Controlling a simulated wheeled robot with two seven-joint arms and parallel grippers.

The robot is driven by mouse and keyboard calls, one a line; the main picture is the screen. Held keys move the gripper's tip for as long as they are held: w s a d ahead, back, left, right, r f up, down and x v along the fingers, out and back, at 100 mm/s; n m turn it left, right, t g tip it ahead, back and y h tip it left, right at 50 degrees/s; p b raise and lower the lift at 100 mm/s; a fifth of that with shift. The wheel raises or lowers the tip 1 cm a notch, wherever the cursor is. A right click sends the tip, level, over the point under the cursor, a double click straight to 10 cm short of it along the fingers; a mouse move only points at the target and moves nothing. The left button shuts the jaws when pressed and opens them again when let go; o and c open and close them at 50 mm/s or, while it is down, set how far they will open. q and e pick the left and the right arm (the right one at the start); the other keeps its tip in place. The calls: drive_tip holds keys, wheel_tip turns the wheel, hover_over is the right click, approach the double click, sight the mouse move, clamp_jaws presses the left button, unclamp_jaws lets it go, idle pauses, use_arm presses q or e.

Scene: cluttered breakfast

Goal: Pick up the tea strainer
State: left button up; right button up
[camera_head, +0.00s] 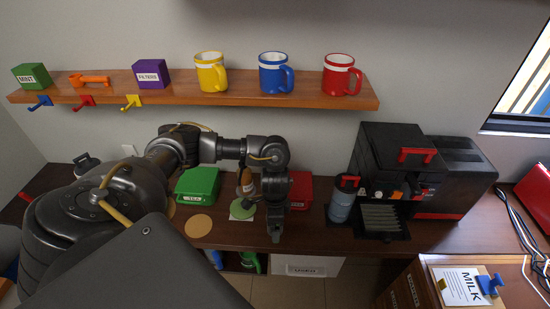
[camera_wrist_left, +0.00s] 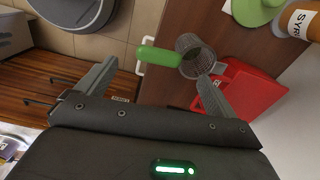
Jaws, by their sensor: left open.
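The tea strainer shows in the left wrist view, with a green handle (camera_wrist_left: 160,56) and a dark mesh basket (camera_wrist_left: 188,45). It lies just beyond the fingertips, its handle pointing left across the gap and its basket near the right finger. My left gripper (camera_wrist_left: 155,78) is open with nothing between its fingers. In the head view my left gripper (camera_head: 275,236) points down over the counter, in front of the red box (camera_head: 300,190). I cannot make out the strainer there; the arm and gripper cover that area. My right gripper is not in view.
A green box (camera_head: 198,184) is farther left. The coffee machine (camera_head: 405,165) and a grey-blue canister (camera_head: 342,203) stand right. Mugs line the shelf (camera_head: 200,101) above.

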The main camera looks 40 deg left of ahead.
use_arm(q)
drive_tip(key=shift+f, duration=3)
drive_tip(key=shift+d, duration=0.1)
drive_tip(key=c, duration=1.2)
